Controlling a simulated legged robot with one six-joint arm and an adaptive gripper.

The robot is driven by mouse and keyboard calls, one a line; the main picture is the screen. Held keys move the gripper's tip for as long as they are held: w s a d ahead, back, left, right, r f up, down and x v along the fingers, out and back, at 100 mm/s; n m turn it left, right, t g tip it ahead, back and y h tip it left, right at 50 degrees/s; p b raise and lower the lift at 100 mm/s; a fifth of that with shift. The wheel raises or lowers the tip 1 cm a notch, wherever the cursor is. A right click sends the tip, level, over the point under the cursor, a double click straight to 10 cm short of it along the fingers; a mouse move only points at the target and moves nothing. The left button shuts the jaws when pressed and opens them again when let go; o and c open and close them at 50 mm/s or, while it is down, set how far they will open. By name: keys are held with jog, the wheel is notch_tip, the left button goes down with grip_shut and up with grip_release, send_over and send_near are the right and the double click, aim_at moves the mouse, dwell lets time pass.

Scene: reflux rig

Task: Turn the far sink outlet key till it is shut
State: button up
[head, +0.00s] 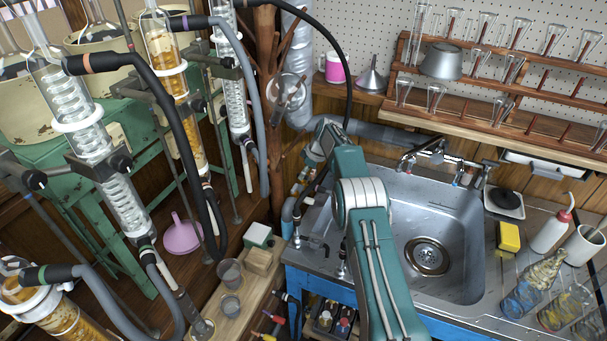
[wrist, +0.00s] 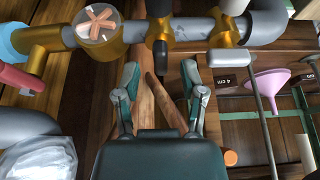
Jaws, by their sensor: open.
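In the wrist view, a grey pipe (wrist: 195,28) with brass fittings crosses the top. A black key (wrist: 158,58) points down from the middle brass fitting (wrist: 160,30). My gripper (wrist: 161,74) is open and empty, its two fingers apart below the pipe. The black key lies near the gap between them; I see no contact. Which key is the far outlet's is not clear. In the head view my arm reaches to the left back of the sink (head: 465,225), and its end is too small and covered to read.
A round brass valve (wrist: 100,22) and a pink-red handle (wrist: 20,78) are left along the pipe. A second brass fitting (wrist: 228,38) is close on the right. A purple funnel (wrist: 267,84) is farther right. Outlet taps (head: 342,262) stand at the sink's left edge.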

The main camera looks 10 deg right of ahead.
jog(key=shift+w+a+f, duration=0.15)
jog(key=shift+a+f, duration=0.05)
jog(key=shift+f, duration=0.35)
grip_shut()
